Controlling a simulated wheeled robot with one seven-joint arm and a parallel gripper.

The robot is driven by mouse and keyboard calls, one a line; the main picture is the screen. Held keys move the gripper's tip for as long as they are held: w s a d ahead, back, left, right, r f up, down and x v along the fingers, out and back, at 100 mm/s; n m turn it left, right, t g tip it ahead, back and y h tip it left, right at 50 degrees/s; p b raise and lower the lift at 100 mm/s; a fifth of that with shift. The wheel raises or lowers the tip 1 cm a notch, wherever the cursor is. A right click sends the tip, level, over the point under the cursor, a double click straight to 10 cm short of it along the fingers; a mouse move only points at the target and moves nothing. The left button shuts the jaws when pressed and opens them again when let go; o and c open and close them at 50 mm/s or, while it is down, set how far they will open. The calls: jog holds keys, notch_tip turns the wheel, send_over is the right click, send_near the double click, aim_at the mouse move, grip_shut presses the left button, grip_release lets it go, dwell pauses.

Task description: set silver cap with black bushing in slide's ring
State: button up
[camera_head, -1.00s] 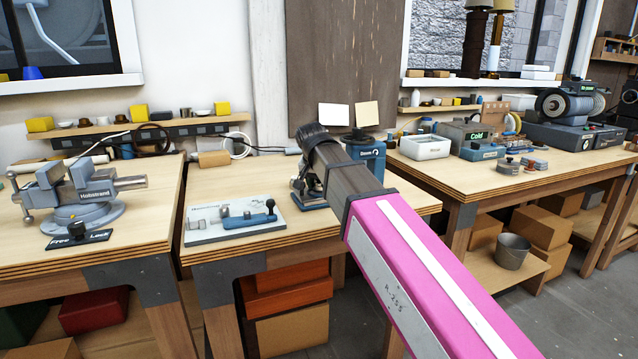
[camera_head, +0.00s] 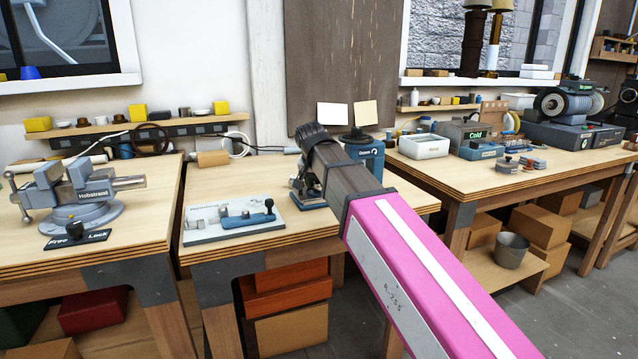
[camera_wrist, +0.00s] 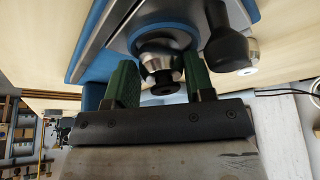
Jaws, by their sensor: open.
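In the wrist view, the silver cap (camera_wrist: 156,63) with the black bushing (camera_wrist: 166,88) sits between the two green fingers of my gripper (camera_wrist: 158,84). The fingers are open, one on each side of the cap; I cannot tell whether either touches it. The cap lies against the round opening of a blue and grey fixture, which looks like the slide's ring (camera_wrist: 150,27). Part of the cap's edge is hidden, so I cannot tell how deeply it sits. In the head view, my arm hides the gripper and the cap.
A black ball-knob lever (camera_wrist: 231,48) stands close beside the right finger in the wrist view. In the head view, a vise (camera_head: 85,195) stands on the left bench, and a light plate with a blue fixture (camera_head: 232,221) lies left of my arm.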

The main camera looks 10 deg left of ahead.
jog(key=shift+o, duration=0.5)
jog(key=v, duration=0.9)
jog(key=shift+a, duration=0.15)
jog(key=shift+v, duration=0.95)
jog(key=shift+r, duration=0.1)
jog(key=w+v, duration=0.1)
jog(key=v, duration=0.7)
jog(key=shift+r, duration=0.45)
